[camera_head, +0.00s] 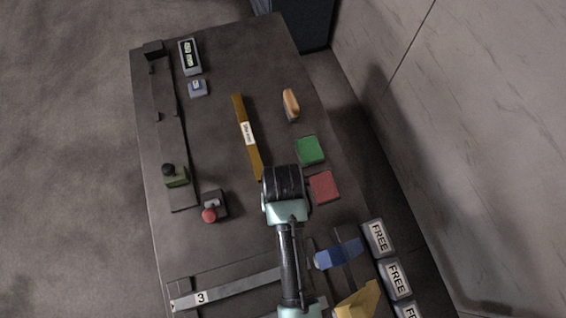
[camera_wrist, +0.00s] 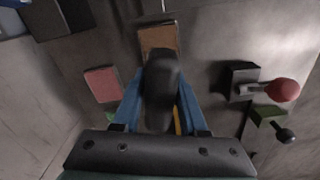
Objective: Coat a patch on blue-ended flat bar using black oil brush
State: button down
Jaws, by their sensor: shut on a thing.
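My gripper (camera_wrist: 160,100) is shut on a black, rounded object, which looks like the black oil brush (camera_wrist: 162,85), in the wrist view. Its blue fingers stand on either side of it. In the head view my arm hides the brush and what lies below it. A blue piece (camera_head: 338,253) lies right of my arm.
A labelled yellow bar (camera_head: 247,138) lies mid-table. A green pad (camera_head: 310,150), a red pad (camera_head: 325,186) and an orange-tan object (camera_head: 291,105) are at right. A red-knobbed device (camera_head: 210,212) stands left. FREE-marked blocks (camera_head: 378,238) line the right.

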jog(key=shift+s+f+b, duration=0.4)
jog(key=shift+f+b, duration=0.2)
notch_tip(320, 180, down, 5)
jog(key=b, duration=0.5)
jog(key=shift+f+b, duration=0.45)
dwell(0.7)
jog(key=shift+f+p, duration=0.15)
jog(key=shift+p, duration=0.15)
dwell(1.5)
notch_tip(320, 180, up, 7)
jog(key=p, duration=0.8)
dwell(0.6)
